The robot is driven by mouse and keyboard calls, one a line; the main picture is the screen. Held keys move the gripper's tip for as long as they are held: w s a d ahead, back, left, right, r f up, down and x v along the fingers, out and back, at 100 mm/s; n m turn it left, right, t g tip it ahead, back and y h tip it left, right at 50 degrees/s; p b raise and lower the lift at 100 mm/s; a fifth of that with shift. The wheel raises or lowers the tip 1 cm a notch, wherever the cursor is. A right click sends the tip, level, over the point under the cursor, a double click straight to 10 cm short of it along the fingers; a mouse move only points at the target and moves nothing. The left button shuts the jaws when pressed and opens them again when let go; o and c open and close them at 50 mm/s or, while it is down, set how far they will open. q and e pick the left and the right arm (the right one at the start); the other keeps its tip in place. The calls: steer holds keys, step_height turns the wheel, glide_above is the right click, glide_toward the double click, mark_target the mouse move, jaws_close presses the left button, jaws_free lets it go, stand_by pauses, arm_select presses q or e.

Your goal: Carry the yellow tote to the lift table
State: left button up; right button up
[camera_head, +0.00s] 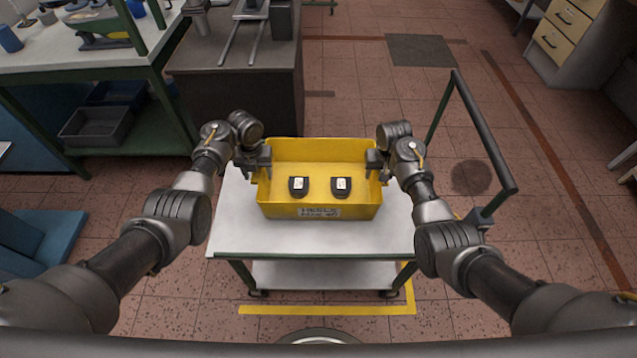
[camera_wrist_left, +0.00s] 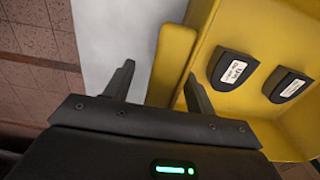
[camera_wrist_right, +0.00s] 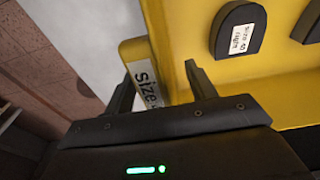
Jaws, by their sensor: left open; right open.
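The yellow tote (camera_head: 281,209) sits on a white-topped cart (camera_head: 237,232), with a label on its front wall that appears to read "HEELS". Two black heel pieces (camera_head: 298,187) (camera_head: 341,187) with white labels lie inside it. My left gripper (camera_head: 260,163) is open at the tote's left end. In the left wrist view its fingers (camera_wrist_left: 160,88) stand either side of the yellow end rim (camera_wrist_left: 172,58). My right gripper (camera_head: 376,163) is open at the right end. In the right wrist view its fingers (camera_wrist_right: 160,85) straddle the end wall, which bears a "size" label. I cannot identify the lift table.
The cart has a dark push handle (camera_head: 484,130) at its right and a lower shelf (camera_head: 325,274). A grey-brown bench with metal rails (camera_head: 240,86) stands behind, and a green-framed workbench (camera_head: 75,57) at the left. Drawers (camera_head: 567,35) stand back right. Open tiled floor lies at right.

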arm_select(q)
jaws_close()
arm_select(e)
jaws_close()
arm_select(q)
steer(key=shift+r, duration=0.1)
arm_select(e)
steer(key=shift+r, duration=0.15)
